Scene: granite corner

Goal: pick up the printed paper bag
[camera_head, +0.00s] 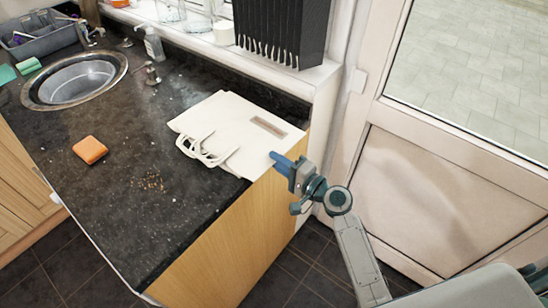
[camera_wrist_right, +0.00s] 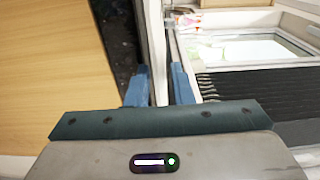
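The printed paper bag (camera_head: 225,120) is white and lies flat on the dark granite counter, near its right end. Its looped handles point to the left and front, and a brownish printed strip shows near its right side. My right gripper (camera_head: 277,160) is at the bag's near right edge, one blue finger overlapping it in the picture. In the right wrist view, the two blue fingers (camera_wrist_right: 160,88) are apart, with the bag's pale edge (camera_wrist_right: 155,45) seen edge-on between them. I cannot tell whether either finger touches it. My left gripper is out of view.
An orange sponge (camera_head: 90,150) and scattered crumbs (camera_head: 149,182) lie on the counter left of the bag. A round sink (camera_head: 75,82) is farther left. A dark ribbed object (camera_head: 283,30) stands on the sill behind the bag. A white door (camera_head: 430,190) is at the right.

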